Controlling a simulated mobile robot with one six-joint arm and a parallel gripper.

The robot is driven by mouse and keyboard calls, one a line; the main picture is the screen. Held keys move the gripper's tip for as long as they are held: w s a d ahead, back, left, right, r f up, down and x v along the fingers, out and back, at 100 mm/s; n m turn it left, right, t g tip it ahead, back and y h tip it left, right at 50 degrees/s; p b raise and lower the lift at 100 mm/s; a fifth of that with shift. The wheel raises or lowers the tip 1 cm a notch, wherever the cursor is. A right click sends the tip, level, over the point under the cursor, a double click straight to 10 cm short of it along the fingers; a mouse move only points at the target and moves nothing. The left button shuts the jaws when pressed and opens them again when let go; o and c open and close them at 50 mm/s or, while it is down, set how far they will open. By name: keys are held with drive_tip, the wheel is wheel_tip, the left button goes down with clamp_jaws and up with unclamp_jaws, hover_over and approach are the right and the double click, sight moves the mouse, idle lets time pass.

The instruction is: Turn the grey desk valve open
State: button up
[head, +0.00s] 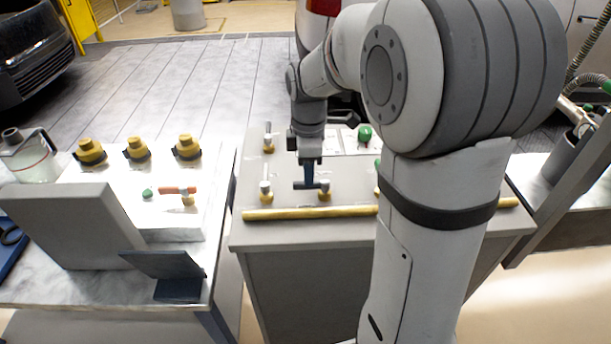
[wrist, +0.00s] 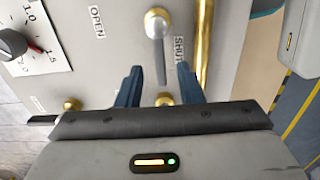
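The grey desk valve (head: 324,190) stands on the sloped grey desk top (head: 245,185), near its front yellow pipe. My gripper (head: 308,178) is pointed down at the lever. In the wrist view my gripper (wrist: 159,84) is open, with visible gaps on both sides of the lever. The fingers' contact depth is hard to judge.
Other valves (head: 266,190) and (head: 268,138) stand left of my gripper on the desk. A brass pipe (head: 285,214) runs along the front. A green knob (head: 365,134) sits behind on the right. A left bench carries yellow-capped fittings (head: 135,148) and a grey panel (head: 75,222).

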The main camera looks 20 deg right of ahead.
sight(312, 189)
drive_tip(key=shift+f, duration=1.5)
drive_tip(key=shift+c, duration=0.4)
clamp_jaws()
